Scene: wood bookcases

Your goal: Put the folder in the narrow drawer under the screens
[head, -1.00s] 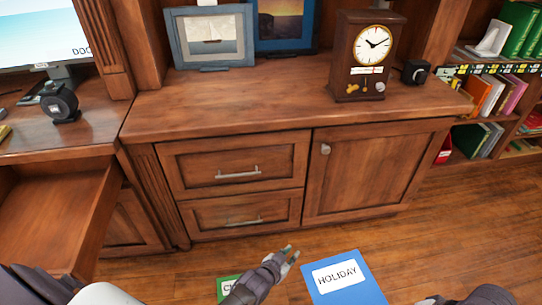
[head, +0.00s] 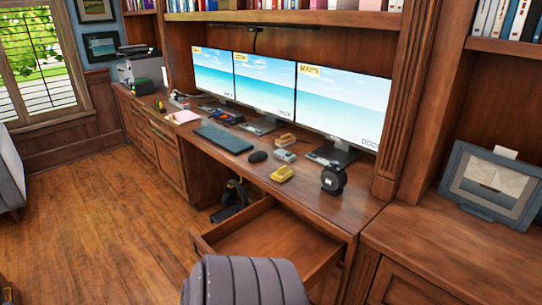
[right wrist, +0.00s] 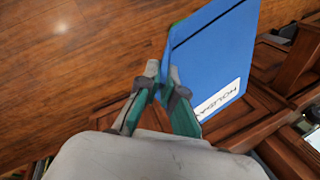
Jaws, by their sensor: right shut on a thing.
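The blue folder (right wrist: 215,55) with a white HOLIDAY label is in the right wrist view. My right gripper (right wrist: 163,80) is shut on its near edge. The narrow drawer (head: 262,240) under the screens is pulled open in the head view. The visible part of its inside looks empty. A grey ribbed shape hides part of its front. The three screens (head: 343,108) stand on the desk behind and above the drawer. Neither gripper nor the folder shows in the head view. My left gripper is in no current view.
The desk top holds a keyboard (head: 223,138), a mouse (head: 257,156), a yellow object (head: 282,174) and a black round device (head: 333,178). A cabinet with a picture frame (head: 490,184) stands at the right. The floor (head: 110,215) at left is largely clear.

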